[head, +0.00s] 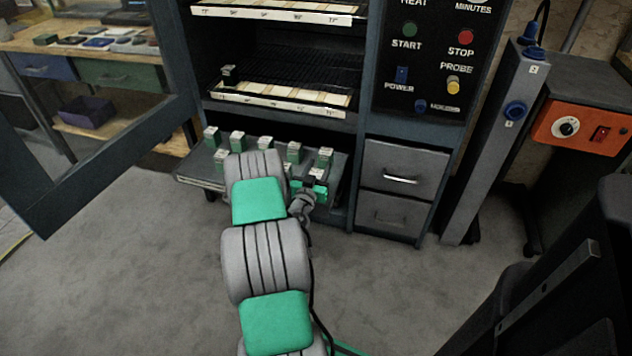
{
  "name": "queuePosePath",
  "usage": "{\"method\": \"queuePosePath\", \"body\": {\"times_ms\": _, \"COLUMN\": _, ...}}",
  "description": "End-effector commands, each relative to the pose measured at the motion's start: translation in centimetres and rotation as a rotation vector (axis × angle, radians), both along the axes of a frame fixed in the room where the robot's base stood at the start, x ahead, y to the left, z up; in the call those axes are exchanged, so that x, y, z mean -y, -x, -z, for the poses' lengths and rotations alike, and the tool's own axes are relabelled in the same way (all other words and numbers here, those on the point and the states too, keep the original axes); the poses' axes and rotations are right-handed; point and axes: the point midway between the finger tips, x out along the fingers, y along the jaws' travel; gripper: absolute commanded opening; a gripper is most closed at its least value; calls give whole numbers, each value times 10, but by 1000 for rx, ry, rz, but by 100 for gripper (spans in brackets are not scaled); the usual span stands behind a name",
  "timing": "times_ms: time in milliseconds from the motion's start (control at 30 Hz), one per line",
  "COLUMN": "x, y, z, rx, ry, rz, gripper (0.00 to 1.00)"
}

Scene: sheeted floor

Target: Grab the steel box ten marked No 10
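Several small green boxes with pale tops stand upright on a pulled-out low shelf (196,181) of the oven cabinet. Clear ones are at the back left (211,137), back middle (265,148), and right (324,157). Their marks are too small to read, so I cannot tell which is No 10. My arm reaches over the shelf and hides part of it. My gripper (314,183) is at the shelf's right front, next to a pale-topped box (316,174). Its fingers are too small and covered to show whether they grip that box.
Two grey drawers (400,180) stand right of the shelf. Wire racks with labelled pale strips (280,104) are above it. An open dark-framed door (90,165) is at the left. A grey post (490,130) stands at the right. The grey floor in front is clear.

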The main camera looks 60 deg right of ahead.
Motion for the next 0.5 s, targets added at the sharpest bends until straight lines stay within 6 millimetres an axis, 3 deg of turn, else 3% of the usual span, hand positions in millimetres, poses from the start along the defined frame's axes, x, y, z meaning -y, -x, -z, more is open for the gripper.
{"method": "queuePosePath", "body": {"times_ms": 500, "x": 0, "y": 0, "z": 0, "rx": 0, "ry": 0, "rz": 0, "gripper": 0}}
